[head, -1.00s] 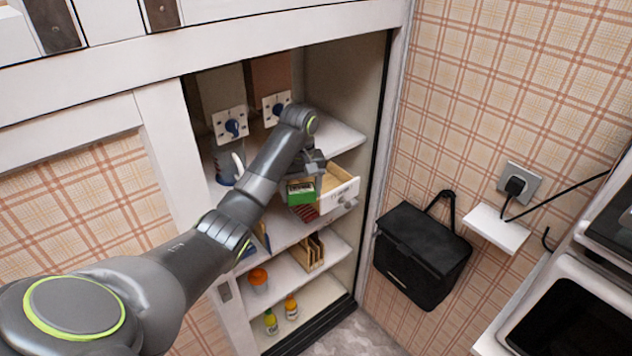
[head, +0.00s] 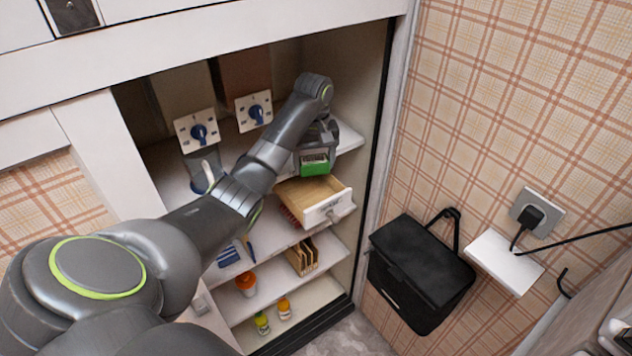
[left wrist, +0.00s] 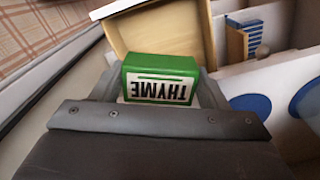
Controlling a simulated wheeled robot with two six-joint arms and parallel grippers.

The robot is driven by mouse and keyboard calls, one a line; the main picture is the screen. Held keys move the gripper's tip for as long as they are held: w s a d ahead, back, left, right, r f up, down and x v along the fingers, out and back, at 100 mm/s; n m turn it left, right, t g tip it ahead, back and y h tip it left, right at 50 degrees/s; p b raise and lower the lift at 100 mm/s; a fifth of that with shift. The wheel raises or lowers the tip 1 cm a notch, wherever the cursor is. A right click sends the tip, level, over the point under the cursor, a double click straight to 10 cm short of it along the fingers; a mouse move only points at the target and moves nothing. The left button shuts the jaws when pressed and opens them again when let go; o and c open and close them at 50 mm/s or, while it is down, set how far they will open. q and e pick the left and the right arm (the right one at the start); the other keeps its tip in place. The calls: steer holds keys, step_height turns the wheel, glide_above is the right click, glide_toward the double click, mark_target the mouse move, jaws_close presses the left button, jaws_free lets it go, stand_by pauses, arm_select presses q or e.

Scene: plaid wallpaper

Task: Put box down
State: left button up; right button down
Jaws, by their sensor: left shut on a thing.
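A green box with a white label (head: 314,163) is held in my left gripper (head: 316,150) inside the open cupboard. In the left wrist view the box (left wrist: 160,78) reads THYME, upside down, and sits between the gripper's fingers (left wrist: 160,90). The gripper is shut on it. In the head view the box is above and just behind an open wooden drawer (head: 312,196), near the upper right shelf (head: 349,137). The drawer also shows in the left wrist view (left wrist: 165,32), beyond the box. My right gripper is not in view.
Two dispensers with blue knobs (head: 199,132) stand left of my arm. Lower shelves hold an orange-lidded jar (head: 246,284), a wooden rack (head: 301,257) and small bottles (head: 284,308). A black bag (head: 420,275) hangs on the right wall.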

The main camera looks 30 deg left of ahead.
mark_target(312, 174)
arm_select(q)
steer(key=shift+w+f+b, duration=0.1)
steer(key=shift+f+b, duration=0.2)
steer(key=shift+f, duration=0.15)
steer(key=f+b, duration=0.1)
steer(key=s+f+b, duration=0.1)
steer(key=f+b, duration=0.1)
steer(key=shift+s+f+b, duration=0.1)
steer(key=shift+s+b, duration=0.2)
steer(key=shift+b, duration=0.1)
steer(key=shift+w+f, duration=0.2)
steer(key=shift+f, duration=0.1)
step_height(312, 174, down, 4)
steer(key=shift+r+p, duration=0.25)
steer(key=shift+p, duration=0.2)
steer(key=shift+f, duration=0.55)
steer(key=shift+w, duration=0.1)
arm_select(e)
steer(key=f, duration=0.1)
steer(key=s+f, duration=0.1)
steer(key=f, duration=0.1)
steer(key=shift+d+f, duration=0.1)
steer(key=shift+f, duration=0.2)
arm_select(q)
steer(key=shift+f, duration=0.1)
steer(key=o, duration=1)
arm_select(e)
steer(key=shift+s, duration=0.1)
arm_select(q)
steer(key=shift+o, duration=0.2)
